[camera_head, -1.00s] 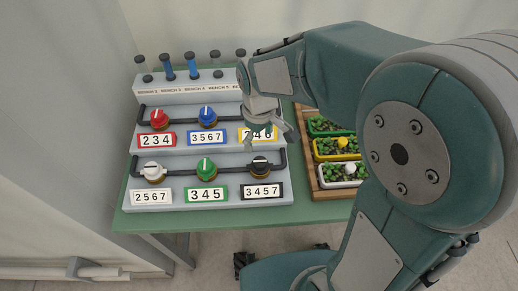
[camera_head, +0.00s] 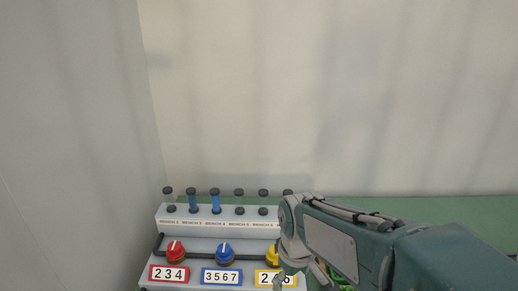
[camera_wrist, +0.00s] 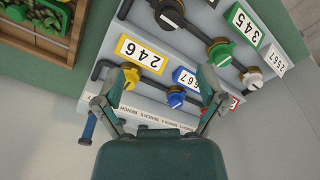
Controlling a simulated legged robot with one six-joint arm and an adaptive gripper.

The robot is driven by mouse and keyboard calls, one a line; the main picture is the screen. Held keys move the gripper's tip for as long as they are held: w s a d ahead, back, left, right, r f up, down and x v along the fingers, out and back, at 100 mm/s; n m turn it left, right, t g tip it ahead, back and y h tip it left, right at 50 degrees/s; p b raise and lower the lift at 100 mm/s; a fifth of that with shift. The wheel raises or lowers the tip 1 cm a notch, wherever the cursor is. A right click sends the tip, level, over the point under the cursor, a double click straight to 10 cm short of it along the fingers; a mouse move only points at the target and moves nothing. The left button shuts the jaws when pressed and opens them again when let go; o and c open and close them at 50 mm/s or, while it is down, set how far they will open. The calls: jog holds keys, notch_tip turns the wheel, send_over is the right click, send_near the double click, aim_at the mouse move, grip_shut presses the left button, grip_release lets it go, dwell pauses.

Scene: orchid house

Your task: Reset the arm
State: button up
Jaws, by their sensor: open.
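My arm reaches in from the right in the head view, with my gripper at its end low over the valve panel (camera_head: 200,247). In the wrist view my gripper (camera_wrist: 166,88) is open and its two fingers are spread apart, with nothing held. The yellow knob (camera_wrist: 131,77) shows by the left fingertip and the blue knob (camera_wrist: 175,97) lies between the fingers. The red knob (camera_head: 175,252) and blue knob are clear in the head view; the yellow one is partly hidden by my arm.
A rack of tubes (camera_head: 217,216) with blue and clear fills stands along the panel's back. The green table (camera_head: 400,208) extends right. A wooden tray (camera_wrist: 50,46) of seedlings lies beside the panel. Green knob (camera_wrist: 220,50) and other knobs show in the wrist view.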

jog(key=s+d+r+m+t, duration=0.4)
jog(key=s+d+r+m, duration=0.2)
jog(key=s, duration=0.5)
jog(key=shift+s+d+r+m+t, duration=0.15)
jog(key=shift+d+r+m+t, duration=0.25)
jog(key=shift+d, duration=0.8)
